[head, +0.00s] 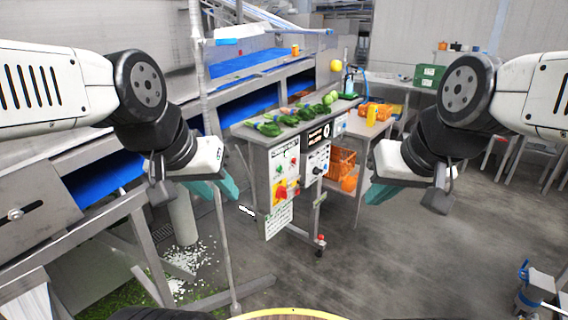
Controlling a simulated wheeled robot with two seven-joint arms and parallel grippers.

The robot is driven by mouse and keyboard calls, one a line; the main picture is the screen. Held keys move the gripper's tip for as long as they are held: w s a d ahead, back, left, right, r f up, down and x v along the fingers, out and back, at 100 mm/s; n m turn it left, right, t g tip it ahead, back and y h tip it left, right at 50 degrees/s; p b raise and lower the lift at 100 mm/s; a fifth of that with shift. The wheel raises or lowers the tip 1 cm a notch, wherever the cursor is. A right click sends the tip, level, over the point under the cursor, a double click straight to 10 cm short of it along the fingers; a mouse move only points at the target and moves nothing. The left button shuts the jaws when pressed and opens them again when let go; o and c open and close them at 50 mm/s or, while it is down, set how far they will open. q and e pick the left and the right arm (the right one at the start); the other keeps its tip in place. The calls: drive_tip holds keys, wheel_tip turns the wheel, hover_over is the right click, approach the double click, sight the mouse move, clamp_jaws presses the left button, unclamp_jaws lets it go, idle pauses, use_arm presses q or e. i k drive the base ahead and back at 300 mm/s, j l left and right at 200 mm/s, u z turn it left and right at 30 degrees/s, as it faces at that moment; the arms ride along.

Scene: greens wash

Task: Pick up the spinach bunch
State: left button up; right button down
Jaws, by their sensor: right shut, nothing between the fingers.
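Several green vegetables (291,118) lie in a row on the top of a steel cart in the middle of the head view. They are small in the picture, and I cannot tell which of them is the spinach bunch. My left gripper (230,190) has teal fingers and hangs left of the cart, in front of it and apart from the vegetables. I cannot tell how far its fingers are apart. My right gripper (374,196) is shut and empty, right of the cart and away from the vegetables.
The steel cart (262,133) carries a control panel (285,180) with a red knob. An orange crate (342,163) sits on a lower shelf beside it. A steel conveyor with blue belts (262,62) fills the left. Green scraps (120,293) lie on the floor. Floor at right is mostly clear.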

sight(271, 129)
drive_tip(key=i+l+u, duration=0.1)
drive_tip(key=i+u, duration=0.3)
drive_tip(key=i+l+u, duration=0.55)
drive_tip(key=u, duration=0.2)
drive_tip(key=i, duration=0.1)
